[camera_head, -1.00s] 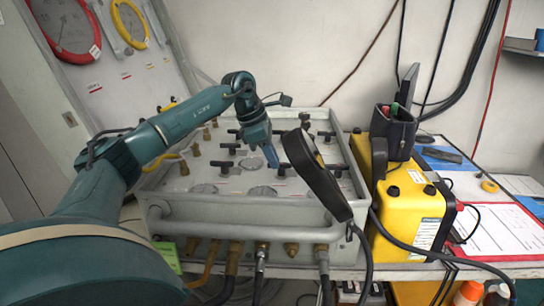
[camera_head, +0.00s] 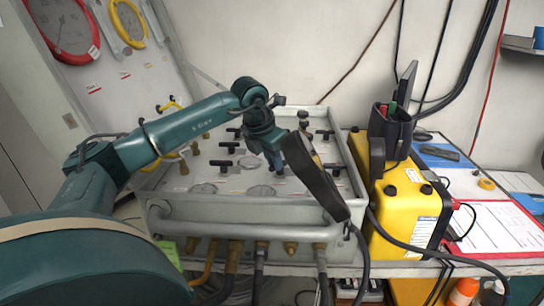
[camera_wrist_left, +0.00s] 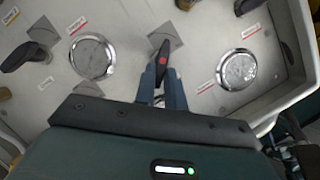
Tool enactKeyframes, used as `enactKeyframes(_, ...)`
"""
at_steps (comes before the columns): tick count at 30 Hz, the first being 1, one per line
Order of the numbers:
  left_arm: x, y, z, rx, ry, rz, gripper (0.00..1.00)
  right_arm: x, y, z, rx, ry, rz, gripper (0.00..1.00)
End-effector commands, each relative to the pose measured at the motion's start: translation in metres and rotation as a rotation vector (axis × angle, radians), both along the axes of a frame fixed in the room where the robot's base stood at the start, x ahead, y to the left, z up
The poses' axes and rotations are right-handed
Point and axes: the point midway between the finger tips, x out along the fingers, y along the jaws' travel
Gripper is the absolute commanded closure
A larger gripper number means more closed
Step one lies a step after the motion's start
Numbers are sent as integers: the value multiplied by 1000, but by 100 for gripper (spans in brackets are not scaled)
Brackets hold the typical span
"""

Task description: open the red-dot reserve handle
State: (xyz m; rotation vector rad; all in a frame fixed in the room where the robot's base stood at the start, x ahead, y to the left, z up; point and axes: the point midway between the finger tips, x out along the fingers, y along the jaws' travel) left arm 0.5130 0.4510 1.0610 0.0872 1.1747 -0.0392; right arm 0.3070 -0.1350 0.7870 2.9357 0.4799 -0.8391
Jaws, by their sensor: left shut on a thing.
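The red-dot reserve handle (camera_wrist_left: 162,56) is a small black lever with a red dot, on the grey panel between two round gauges in the left wrist view. It points roughly up and down that picture. My left gripper (camera_wrist_left: 160,78) has its two fingers on either side of the lever's near end and is shut on it. In the head view my left gripper (camera_head: 275,160) reaches down onto the right half of the panel (camera_head: 190,206), and there the fingertips and red dot are hard to make out. My right gripper is not in view.
Other black handles (camera_head: 222,163) stand around the gripper. A black handset-like thing (camera_head: 314,172) on a cable rises close to the gripper's right. A yellow case (camera_head: 408,214) stands right of the panel, with a clipboard (camera_head: 487,228) beyond. Pipes and hoses run along the panel's front.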

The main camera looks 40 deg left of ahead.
Motion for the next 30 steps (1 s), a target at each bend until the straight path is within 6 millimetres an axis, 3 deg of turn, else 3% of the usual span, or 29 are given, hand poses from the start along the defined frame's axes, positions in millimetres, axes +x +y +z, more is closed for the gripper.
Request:
enactKeyframes(18, 4, -13, 1, -2, 0, 548, 100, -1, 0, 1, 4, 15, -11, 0)
enactKeyframes(30, 6, -16, 1, -2, -1, 731, 100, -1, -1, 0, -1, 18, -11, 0)
